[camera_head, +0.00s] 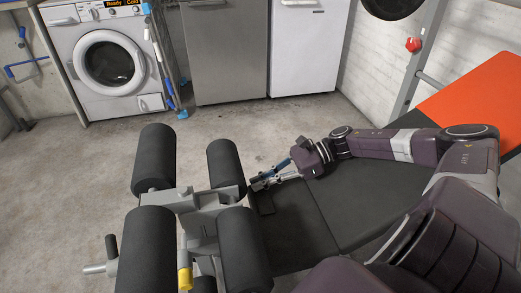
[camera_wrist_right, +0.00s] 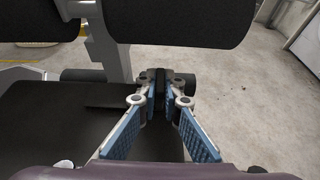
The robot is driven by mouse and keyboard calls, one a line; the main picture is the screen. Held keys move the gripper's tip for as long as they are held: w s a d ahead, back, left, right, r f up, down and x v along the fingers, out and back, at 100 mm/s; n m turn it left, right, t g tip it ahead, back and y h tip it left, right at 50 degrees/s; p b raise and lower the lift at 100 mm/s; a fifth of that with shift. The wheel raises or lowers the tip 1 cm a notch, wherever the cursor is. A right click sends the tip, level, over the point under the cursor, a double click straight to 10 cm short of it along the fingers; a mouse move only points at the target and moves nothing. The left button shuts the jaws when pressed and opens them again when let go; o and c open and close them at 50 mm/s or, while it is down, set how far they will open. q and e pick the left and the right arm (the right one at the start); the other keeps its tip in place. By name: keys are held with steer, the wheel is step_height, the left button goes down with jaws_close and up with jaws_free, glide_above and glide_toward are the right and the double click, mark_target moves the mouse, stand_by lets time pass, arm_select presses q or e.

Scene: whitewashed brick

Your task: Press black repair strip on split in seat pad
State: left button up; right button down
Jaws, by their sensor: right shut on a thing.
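The black seat pad (camera_head: 300,225) lies on the bench. It fills the left part of the right wrist view (camera_wrist_right: 50,130). A darker narrow mark (camera_head: 265,203) near the pad's roller end looks like the split; it also shows in the right wrist view (camera_wrist_right: 112,107). My right gripper (camera_head: 259,184) is over the pad's far edge, just beyond this mark. Its blue-padded fingers are shut on a small black piece (camera_wrist_right: 160,80), which looks like the repair strip and is partly hidden by the fingertips. I cannot tell whether it touches the pad. My left gripper is not in view.
Several black foam rollers (camera_head: 154,158) on a grey frame (camera_head: 200,218) stand close left of the gripper. A washing machine (camera_head: 105,60) and cabinets stand at the back. The concrete floor (camera_head: 300,120) between is clear.

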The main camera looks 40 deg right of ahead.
steer(key=c, duration=2)
jaws_free()
steer(key=v, duration=1.2)
steer(key=shift+s+f, duration=0.1)
